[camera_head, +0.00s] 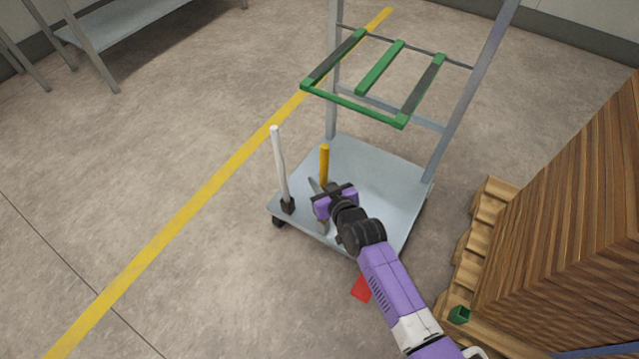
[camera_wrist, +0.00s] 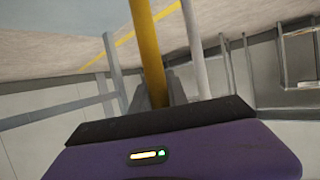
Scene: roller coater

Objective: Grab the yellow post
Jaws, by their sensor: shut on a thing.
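The yellow post (camera_head: 324,163) stands upright over the grey platform of a wheeled cart. My gripper (camera_head: 321,188) reaches it from the front right and is shut on its lower part. In the wrist view the yellow post (camera_wrist: 148,50) runs up from between the grey fingers (camera_wrist: 158,92) of my purple and black gripper. The post's lower end is hidden behind the gripper.
A white post (camera_head: 279,165) stands close by at the cart's left corner. The cart platform (camera_head: 385,180) carries a tall grey frame with a green rack (camera_head: 352,103). Wooden pallets (camera_head: 485,215) stand at right. Open floor lies to the left.

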